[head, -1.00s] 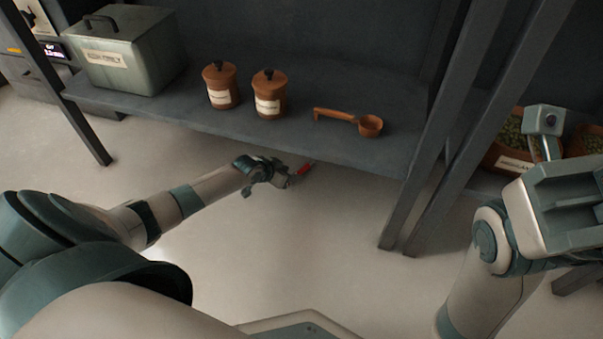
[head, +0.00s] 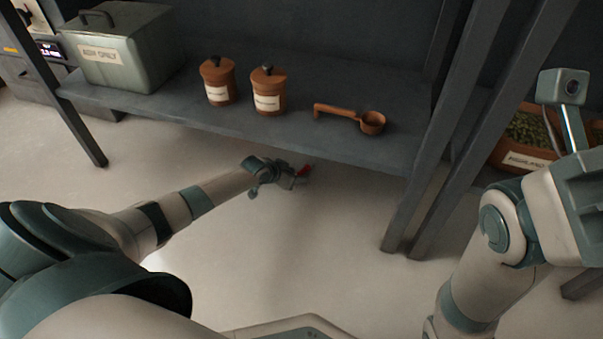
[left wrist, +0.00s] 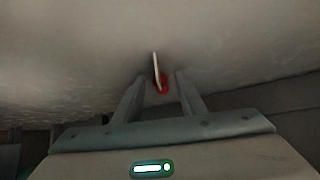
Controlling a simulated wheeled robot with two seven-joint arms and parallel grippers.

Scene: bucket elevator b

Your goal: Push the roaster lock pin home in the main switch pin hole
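My left gripper (head: 298,178) is low in front of the shelf unit, above the floor. A small red piece (head: 303,171) shows at its fingertips, likely part of the lock pin. In the left wrist view, the red piece (left wrist: 161,84) and a thin white strip (left wrist: 156,66) lie between the two spread fingers (left wrist: 159,92). A gap shows on each side of the red piece.
The shelf (head: 190,115) above my left gripper bears a grey-green lidded box (head: 125,55), two brown labelled jars (head: 217,92) (head: 267,100) and a brown scoop (head: 345,115). Dark posts (head: 428,165) stand to the right, with a planter-like tub (head: 520,158) beyond. A machine with a lit display (head: 48,50) is at far left.

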